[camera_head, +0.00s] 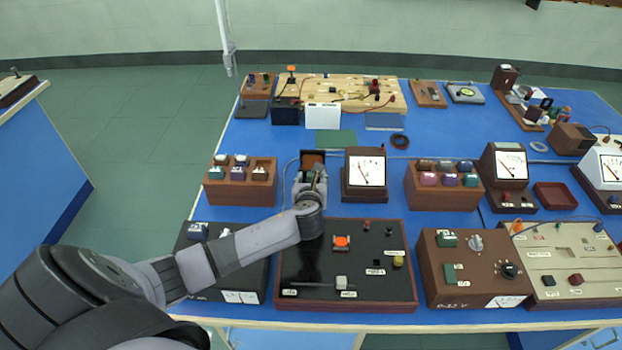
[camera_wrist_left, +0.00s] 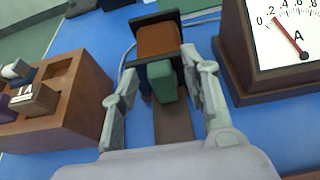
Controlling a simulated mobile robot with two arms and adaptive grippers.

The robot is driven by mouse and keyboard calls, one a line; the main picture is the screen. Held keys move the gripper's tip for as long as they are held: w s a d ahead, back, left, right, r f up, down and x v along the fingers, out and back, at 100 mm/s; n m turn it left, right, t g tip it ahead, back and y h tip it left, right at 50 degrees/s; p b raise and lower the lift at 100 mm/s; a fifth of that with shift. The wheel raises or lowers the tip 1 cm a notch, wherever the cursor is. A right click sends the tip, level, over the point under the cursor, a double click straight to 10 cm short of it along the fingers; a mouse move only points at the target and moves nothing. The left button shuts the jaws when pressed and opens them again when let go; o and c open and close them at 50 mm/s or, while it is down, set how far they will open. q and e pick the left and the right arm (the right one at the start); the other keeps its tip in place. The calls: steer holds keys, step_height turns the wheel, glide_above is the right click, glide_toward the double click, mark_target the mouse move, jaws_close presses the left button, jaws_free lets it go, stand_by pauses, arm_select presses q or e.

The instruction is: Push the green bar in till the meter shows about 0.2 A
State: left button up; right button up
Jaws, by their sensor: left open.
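The green bar (camera_wrist_left: 161,80) sticks out of the near end of an orange-brown coil (camera_wrist_left: 157,40) with dark end plates. The coil also shows in the head view (camera_head: 313,158), where my gripper hides the bar. My left gripper (camera_wrist_left: 168,62) is open, its fingers on either side of the bar with visible gaps. A brown sloping meter marked A (camera_wrist_left: 285,35) stands to the right. The meter also shows in the head view (camera_head: 366,171). My right gripper is not in view.
A brown block with several coloured pieces (camera_wrist_left: 62,95) stands close to the left of my gripper. In the head view a dark control box (camera_head: 345,265) lies below my left arm. A similar block (camera_head: 443,199) stands right of the meter.

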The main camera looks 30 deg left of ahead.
arm_select(q)
jaws_close()
stand_by(0.4)
stand_by(0.4)
